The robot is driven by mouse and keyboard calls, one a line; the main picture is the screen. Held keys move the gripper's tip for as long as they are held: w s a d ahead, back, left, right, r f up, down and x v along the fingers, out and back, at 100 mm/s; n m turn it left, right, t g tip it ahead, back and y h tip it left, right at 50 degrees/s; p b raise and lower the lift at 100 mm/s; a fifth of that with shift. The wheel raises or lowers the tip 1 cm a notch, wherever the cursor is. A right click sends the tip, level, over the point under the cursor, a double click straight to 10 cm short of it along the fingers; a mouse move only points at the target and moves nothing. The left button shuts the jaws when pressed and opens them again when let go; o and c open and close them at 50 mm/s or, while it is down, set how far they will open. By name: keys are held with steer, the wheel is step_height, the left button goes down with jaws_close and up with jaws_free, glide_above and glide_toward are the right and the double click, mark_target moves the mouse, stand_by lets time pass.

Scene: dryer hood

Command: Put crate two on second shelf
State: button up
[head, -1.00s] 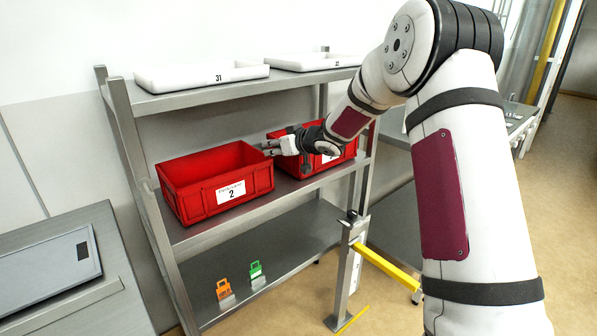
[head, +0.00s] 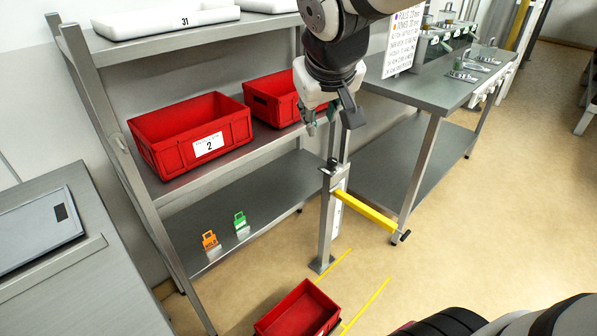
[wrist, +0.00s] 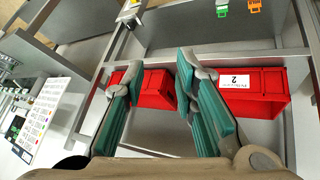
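Crate two (head: 193,133), a red open crate with a white label reading 2, sits upright on the second shelf (head: 167,191), toward its left end. It also shows in the wrist view (wrist: 253,91), label upside down. My gripper (head: 325,122) is in front of the shelf's right part, clear of crate two and to its right. In the wrist view its two green-padded fingers (wrist: 160,98) are spread with nothing between them. A second red crate (head: 273,99) stands right of crate two, partly hidden by my gripper in the head view.
White trays, one marked 31 (head: 166,20), lie on the top shelf. Orange (head: 210,241) and green (head: 240,220) tags stand on the bottom shelf. A post with a yellow bar (head: 364,217) stands at the front right. Another red crate (head: 301,309) is on the floor.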

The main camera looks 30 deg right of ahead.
steer(key=s+a+f+g+y, duration=0.1)
steer(key=s+a, duration=0.1)
steer(key=s, duration=0.5)
steer(key=s+a+f+g+y, duration=0.1)
steer(key=s+a+f, duration=0.1)
steer(key=s, duration=0.5)
steer(key=s+a+f+g+y, duration=0.1)
steer(key=s+a+f+g, duration=0.1)
steer(key=s, duration=0.5)
steer(key=shift+s+a+f+n, duration=0.25)
steer(key=shift+s+a+n, duration=0.05)
steer(key=shift+a, duration=0.15)
steer(key=shift+r, duration=0.1)
step_height(320, 180, up, 9)
steer(key=t+p, duration=0.1)
steer(key=p, duration=0.6)
steer(key=shift+f+t, duration=0.2)
steer(key=shift+t, duration=0.1)
steer(key=shift+w+d, duration=0.1)
